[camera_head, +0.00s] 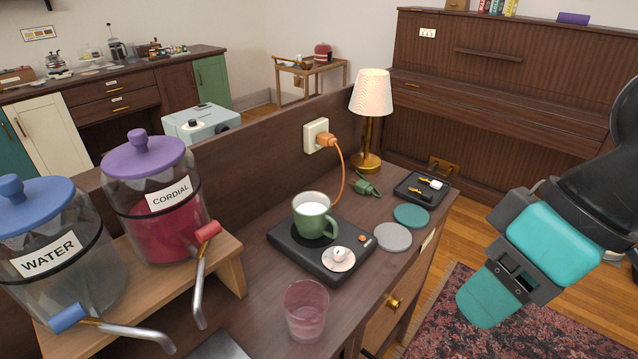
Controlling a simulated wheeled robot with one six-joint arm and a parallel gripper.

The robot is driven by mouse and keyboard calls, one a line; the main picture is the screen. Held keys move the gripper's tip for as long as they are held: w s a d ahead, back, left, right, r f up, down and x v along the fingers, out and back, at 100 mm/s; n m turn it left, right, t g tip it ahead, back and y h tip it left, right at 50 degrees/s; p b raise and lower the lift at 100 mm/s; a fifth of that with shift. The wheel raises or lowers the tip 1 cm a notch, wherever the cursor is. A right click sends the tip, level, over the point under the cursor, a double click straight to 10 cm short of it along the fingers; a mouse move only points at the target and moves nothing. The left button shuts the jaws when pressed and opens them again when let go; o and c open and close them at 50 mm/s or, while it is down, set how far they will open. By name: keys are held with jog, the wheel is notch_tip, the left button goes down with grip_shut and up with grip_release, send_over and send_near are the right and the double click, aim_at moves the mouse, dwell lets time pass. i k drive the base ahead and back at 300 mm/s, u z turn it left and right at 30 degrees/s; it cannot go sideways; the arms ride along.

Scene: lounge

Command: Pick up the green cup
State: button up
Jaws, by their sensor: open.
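The green cup (314,219) stands upright on a black flat warmer plate (286,241) in the middle of the wooden cabinet top. It has a white inside or pale contents, and its handle points toward the lower right. My gripper (484,302) is at the right, beyond the cabinet's right edge and over the rug, well apart from the cup. It is teal and dark grey. Its fingertips show only from the side, and I see nothing held in it.
Water (71,295) and cordial (122,194) dispensers stand left on a wooden riser (232,272).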

aim_at(311, 209)
jog(key=z, duration=1.3)
jog(key=i, duration=0.7)
jog(key=u, duration=3.5)
